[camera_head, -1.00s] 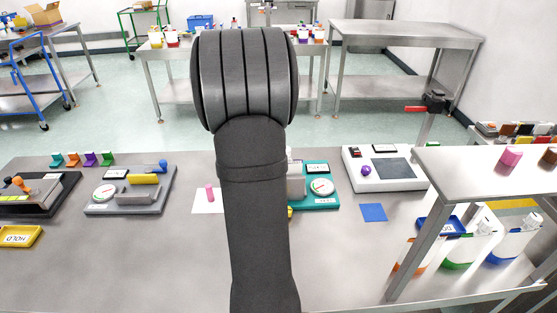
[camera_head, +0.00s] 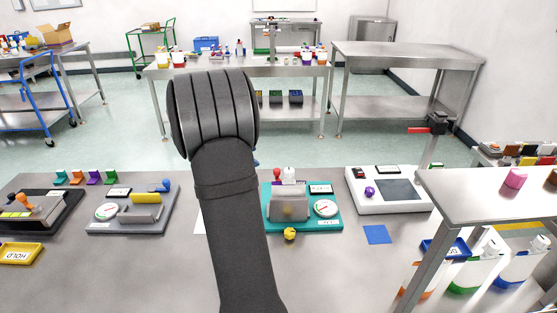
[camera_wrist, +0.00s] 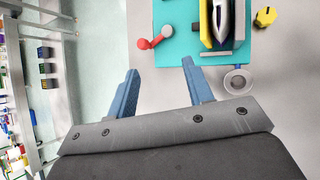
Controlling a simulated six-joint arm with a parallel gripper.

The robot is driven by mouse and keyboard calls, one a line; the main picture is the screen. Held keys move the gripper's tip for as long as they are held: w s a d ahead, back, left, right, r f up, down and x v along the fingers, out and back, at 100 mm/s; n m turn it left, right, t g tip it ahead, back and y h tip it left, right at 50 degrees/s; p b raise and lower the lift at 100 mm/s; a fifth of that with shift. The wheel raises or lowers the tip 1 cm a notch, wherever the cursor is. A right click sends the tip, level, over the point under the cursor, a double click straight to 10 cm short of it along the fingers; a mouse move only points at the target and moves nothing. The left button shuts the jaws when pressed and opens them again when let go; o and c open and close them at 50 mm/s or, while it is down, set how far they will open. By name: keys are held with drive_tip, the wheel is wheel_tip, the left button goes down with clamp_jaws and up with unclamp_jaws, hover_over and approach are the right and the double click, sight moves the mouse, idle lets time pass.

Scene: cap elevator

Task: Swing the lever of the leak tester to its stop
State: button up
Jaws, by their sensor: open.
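A teal-based tester (camera_head: 334,222) with a dial gauge (camera_head: 325,208) and a grey block stands on the bench, right of my arm; I take it as the leak tester. A red ball (camera_head: 277,174) shows at its back left. In the wrist view, a red lever (camera_wrist: 155,38) with rounded ends lies at the edge of the teal base (camera_wrist: 178,50). My gripper (camera_wrist: 160,64) is open, its blue fingers apart and empty, with the tips just short of the red lever.
A yellow knob (camera_head: 290,234) sits at the tester's front, and a grey ring (camera_wrist: 238,80) lies beside its base in the wrist view. A grey device (camera_head: 130,222) with a blue-knobbed lever stands left, a white scale-like device (camera_head: 390,200) right. A blue square (camera_head: 377,234) lies in front.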

drive_tip(key=a+f+n+t+h, duration=0.1)
drive_tip(key=a+f+n+t, duration=0.1)
drive_tip(key=a+f, duration=0.35)
drive_tip(key=d+f+n+t+h, duration=0.1)
drive_tip(key=f+n+t, duration=0.1)
drive_tip(key=f, duration=0.1)
drive_tip(key=d+f+n+t+h, duration=0.1)
drive_tip(key=d+f+n+t, duration=0.1)
drive_tip(key=f, duration=0.2)
drive_tip(key=w+d+f+n+t+h, duration=0.1)
drive_tip(key=f+n+t, duration=0.1)
drive_tip(key=f+n, duration=0.1)
drive_tip(key=shift+w+d+f+t, duration=0.1)
drive_tip(key=shift+d+f+t, duration=0.15)
drive_tip(key=shift+f+t, duration=0.2)
drive_tip(key=shift+w+f+t, duration=0.1)
drive_tip(key=shift+f+t, duration=0.1)
drive_tip(key=shift+t, duration=0.05)
drive_tip(key=shift+w+d+f+n, duration=0.1)
drive_tip(key=shift+w+d+n, duration=0.15)
drive_tip(key=shift+w+n, duration=0.05)
drive_tip(key=x, duration=1.7)
drive_tip(key=shift+a+r, duration=0.1)
drive_tip(key=shift+r, duration=0.15)
drive_tip(key=shift+c, duration=0.5)
clamp_jaws()
